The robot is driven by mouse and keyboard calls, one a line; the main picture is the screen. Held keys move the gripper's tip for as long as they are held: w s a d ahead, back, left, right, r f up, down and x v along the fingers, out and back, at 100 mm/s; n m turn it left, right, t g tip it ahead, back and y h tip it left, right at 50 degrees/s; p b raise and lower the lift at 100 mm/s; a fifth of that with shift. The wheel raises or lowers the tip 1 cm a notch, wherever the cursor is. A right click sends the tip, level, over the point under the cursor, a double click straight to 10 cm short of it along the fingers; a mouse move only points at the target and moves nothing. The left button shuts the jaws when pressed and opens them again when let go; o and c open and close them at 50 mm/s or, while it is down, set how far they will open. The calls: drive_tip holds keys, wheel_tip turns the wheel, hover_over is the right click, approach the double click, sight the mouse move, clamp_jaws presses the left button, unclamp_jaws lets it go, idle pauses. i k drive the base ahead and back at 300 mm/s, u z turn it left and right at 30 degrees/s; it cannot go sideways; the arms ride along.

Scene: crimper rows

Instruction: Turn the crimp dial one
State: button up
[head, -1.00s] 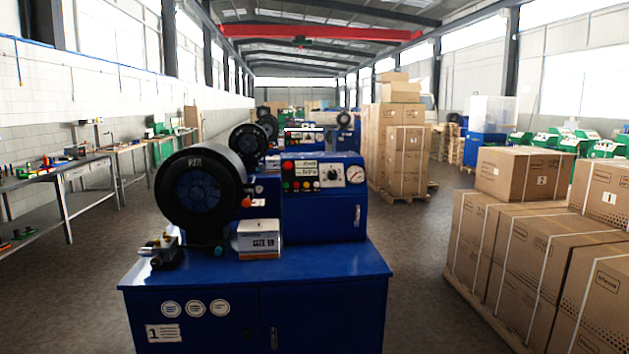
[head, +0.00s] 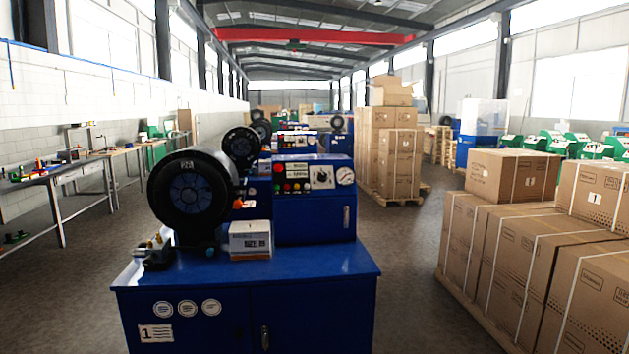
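The crimp dial (head: 322,177) is a dark knob on a white square plate. The pointer setting is too small to read. The crimper's big black round head (head: 192,197) stands to the left of the panel. A label with a "1" (head: 156,334) is on the cabinet front. My gripper is not in the head view.
A small white and brown box (head: 250,240) and a dark metal fitting (head: 154,251) stand on the blue cabinet top. More crimpers (head: 241,146) line up behind. Strapped cartons (head: 470,245) on a pallet stand at right. Grey floor (head: 405,260) is free between, and a workbench (head: 60,178) runs along the left wall.

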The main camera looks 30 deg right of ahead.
sight(321, 177)
drive_tip(key=z, duration=0.05)
drive_tip(key=i, duration=0.95)
drive_tip(key=u, duration=0.15)
drive_tip(key=k, duration=0.95)
drive_tip(key=z, duration=0.15)
drive_tip(key=i, duration=0.35)
